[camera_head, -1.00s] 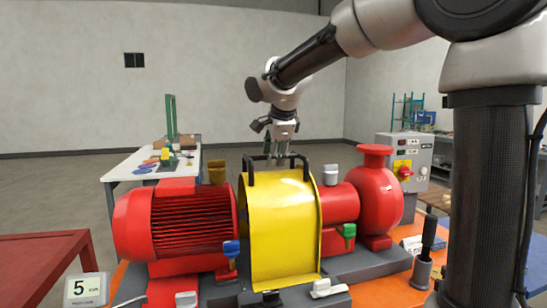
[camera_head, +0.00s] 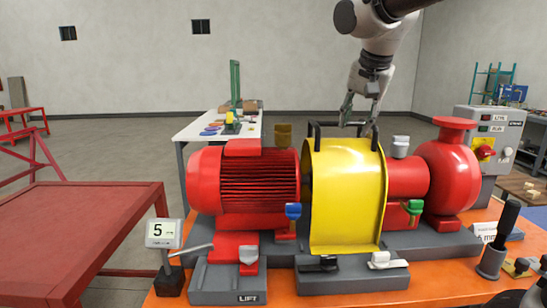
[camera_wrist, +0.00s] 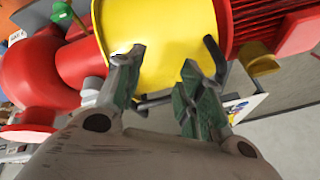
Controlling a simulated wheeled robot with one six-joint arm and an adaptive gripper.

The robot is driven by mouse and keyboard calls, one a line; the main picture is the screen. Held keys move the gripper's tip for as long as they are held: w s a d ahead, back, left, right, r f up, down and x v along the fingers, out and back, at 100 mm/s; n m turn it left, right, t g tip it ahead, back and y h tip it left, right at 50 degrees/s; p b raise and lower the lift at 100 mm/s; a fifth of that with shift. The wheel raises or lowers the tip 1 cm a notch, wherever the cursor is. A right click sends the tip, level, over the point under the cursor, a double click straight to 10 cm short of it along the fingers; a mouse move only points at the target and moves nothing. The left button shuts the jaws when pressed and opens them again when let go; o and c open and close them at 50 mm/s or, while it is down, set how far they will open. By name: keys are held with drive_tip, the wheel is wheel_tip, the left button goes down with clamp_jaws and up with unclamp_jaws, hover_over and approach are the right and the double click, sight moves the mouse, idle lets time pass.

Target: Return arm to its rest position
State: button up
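My gripper (camera_head: 360,108) is in the air above and behind the yellow coupling guard (camera_head: 342,195), pointing down. In the wrist view my gripper (camera_wrist: 160,85) has its two fingers spread apart, with nothing held between them. The yellow guard, also in the wrist view (camera_wrist: 165,35), sits over the shaft between the red motor (camera_head: 243,180) and the red pump (camera_head: 452,170). Its two dark handles (camera_head: 313,135) stand up at its top. In the head view the fingertips overlap the right handle; whether they touch it I cannot tell.
A control box (camera_head: 487,140) with a red switch stands behind the pump at right. A white table (camera_head: 190,130) with small parts stands behind the motor. A red table (camera_head: 80,230) is at left. The air above the motor is clear.

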drive_tip(key=s+d+f+n, duration=0.2)
drive_tip(key=s+d+f, duration=0.2)
drive_tip(key=s, duration=0.3)
drive_tip(key=s+d+f+n, duration=0.2)
drive_tip(key=s+d+f, duration=0.2)
drive_tip(key=s, duration=0.4)
drive_tip(key=s+d+f+n, duration=0.2)
drive_tip(key=s+d+f, duration=0.2)
drive_tip(key=s+d, duration=0.2)
drive_tip(key=shift+s+d+f+n+g, duration=0.25)
drive_tip(key=shift+s+n+g, duration=0.15)
drive_tip(key=shift+s, duration=0.85)
